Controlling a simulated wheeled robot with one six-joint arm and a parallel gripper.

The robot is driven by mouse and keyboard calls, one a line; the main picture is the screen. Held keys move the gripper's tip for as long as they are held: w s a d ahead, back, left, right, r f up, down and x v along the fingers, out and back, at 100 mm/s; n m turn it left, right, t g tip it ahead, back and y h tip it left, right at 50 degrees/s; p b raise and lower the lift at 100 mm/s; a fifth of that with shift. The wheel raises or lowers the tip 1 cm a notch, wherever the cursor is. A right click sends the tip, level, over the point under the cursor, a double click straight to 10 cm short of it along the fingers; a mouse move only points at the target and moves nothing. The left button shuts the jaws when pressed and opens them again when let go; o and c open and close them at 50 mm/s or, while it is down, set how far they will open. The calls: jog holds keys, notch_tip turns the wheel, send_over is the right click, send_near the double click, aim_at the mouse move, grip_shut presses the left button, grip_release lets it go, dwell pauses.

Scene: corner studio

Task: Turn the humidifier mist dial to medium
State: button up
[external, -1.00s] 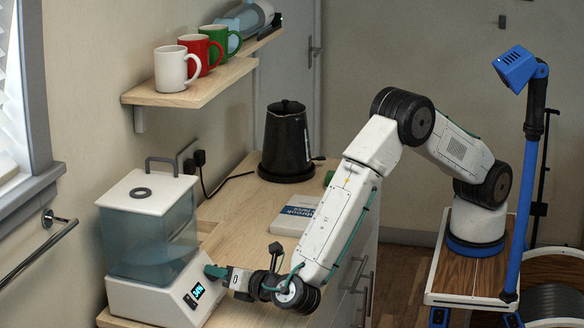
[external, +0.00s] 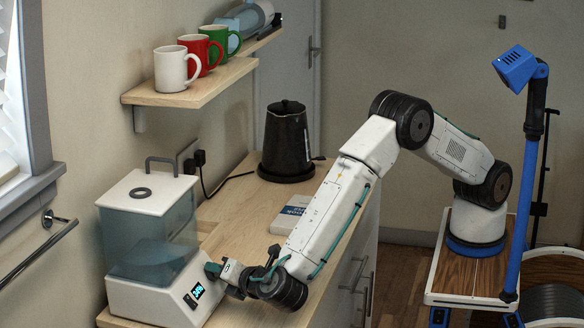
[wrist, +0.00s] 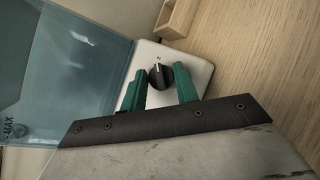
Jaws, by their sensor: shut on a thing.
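The humidifier (external: 150,240) stands at the counter's front left, with a translucent blue tank, white lid and white base. Its lit display (external: 197,291) faces front; the reading is too small to be sure of. In the wrist view the black mist dial (wrist: 160,77) sits on the white base between my two teal fingers, a small pale mark at its upper edge.
A book (external: 290,214) lies on the wooden counter (external: 237,222), beside my forearm. A black kettle (external: 286,140) stands farther back. White, red and green mugs (external: 178,68) are on the wall shelf (external: 190,92). A small wooden box (wrist: 178,18) is near the base in the wrist view.

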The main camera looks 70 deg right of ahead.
jog(key=o, duration=1)
jog(key=shift+c, duration=0.2)
jog(key=v, duration=0.7)
jog(key=shift+s+a, duration=0.25)
jog(key=shift+s, duration=0.1)
